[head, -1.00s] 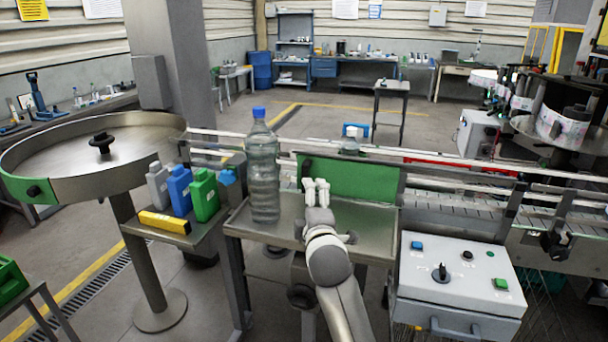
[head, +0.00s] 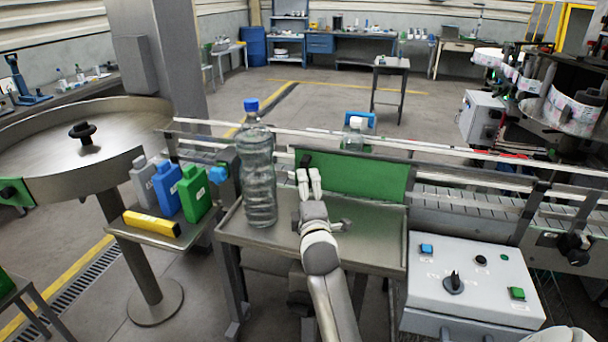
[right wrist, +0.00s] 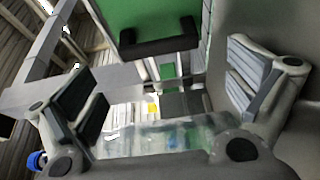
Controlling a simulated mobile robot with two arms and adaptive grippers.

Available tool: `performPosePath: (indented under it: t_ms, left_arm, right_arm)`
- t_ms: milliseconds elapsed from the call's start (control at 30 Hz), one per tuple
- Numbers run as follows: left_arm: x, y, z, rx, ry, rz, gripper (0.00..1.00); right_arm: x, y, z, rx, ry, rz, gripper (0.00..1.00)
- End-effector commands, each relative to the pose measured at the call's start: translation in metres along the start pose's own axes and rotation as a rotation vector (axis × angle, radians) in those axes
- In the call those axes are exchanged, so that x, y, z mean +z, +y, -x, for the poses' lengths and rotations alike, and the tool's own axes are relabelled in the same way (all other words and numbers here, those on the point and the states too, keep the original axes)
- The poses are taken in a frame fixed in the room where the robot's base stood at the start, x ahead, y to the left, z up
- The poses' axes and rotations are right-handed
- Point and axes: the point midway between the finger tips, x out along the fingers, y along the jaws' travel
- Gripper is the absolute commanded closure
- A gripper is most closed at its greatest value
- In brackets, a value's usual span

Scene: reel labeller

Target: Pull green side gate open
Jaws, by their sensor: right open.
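The green side gate (head: 360,178) is an upright panel along the near side of the conveyor, behind a steel shelf. Its black handle (head: 306,160) is at the upper left of the panel. My right gripper (head: 309,180) is over the shelf, just in front of and below the handle, apart from it as far as I can tell. In the right wrist view the gripper (right wrist: 168,88) has its fingers wide apart with nothing clasped. The gate (right wrist: 160,15) and its handle (right wrist: 160,38) show at the top, beyond the fingers. My left gripper is out of view.
A large clear bottle (head: 258,175) with a blue cap stands on the shelf (head: 375,235), close left of my right gripper. Coloured jugs (head: 195,193) stand farther left. A control box (head: 475,280) is at right.

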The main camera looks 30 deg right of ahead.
Motion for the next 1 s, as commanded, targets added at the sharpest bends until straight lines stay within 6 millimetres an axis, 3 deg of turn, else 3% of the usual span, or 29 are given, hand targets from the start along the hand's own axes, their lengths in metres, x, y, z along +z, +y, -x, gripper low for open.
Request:
performPosePath:
  t_ms: [400,633,1000]
  left_arm:
    - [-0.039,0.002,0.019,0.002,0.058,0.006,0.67]
    - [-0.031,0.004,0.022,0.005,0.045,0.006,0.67]
    - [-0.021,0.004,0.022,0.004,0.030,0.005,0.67]
  right_arm:
    - [0.001,0.004,-0.058,0.000,-0.001,0.000,0.00]
    - [0.000,0.003,-0.073,0.001,-0.001,0.001,0.00]
    - [0.000,0.002,-0.075,0.001,0.000,0.001,0.01]
